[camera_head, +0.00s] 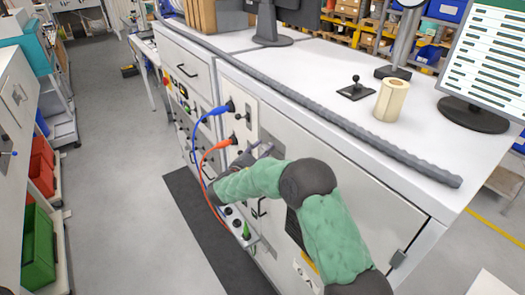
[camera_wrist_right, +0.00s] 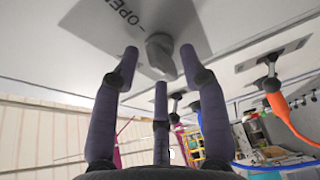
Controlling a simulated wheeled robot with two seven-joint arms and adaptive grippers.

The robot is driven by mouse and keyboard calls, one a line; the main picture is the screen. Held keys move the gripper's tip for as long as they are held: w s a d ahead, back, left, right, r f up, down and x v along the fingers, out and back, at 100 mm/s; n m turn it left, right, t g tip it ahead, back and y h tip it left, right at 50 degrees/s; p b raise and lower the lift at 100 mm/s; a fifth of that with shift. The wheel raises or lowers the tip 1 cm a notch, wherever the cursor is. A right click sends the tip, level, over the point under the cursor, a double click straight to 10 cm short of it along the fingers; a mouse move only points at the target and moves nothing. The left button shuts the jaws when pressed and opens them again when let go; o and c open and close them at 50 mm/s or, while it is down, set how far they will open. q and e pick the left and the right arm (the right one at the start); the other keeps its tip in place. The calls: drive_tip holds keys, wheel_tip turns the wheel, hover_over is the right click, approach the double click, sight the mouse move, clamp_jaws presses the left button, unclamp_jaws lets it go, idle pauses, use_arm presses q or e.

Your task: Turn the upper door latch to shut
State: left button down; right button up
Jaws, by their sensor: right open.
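The upper door latch (camera_wrist_right: 159,50) is a grey knob on a grey plate (camera_wrist_right: 188,22) in the right wrist view. The plate carries the word OPEN beside the knob. My right gripper (camera_wrist_right: 160,72) is open, with two fingers on either side below the knob and a third lower between them. Its fingertips are close to the knob; I cannot tell whether they touch it. In the head view my right gripper (camera_head: 262,150) is at the white cabinet front (camera_head: 310,155), and the latch cannot be made out there. My left gripper is not in view.
A blue cable (camera_head: 207,114) and an orange cable (camera_head: 207,152) plug into the cabinet left of my gripper. A grey cable (camera_head: 330,118) runs along the worktop edge. A tape roll (camera_head: 391,100) and a monitor (camera_head: 488,62) stand on top. The aisle floor (camera_head: 110,150) is clear.

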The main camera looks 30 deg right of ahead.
clamp_jaws()
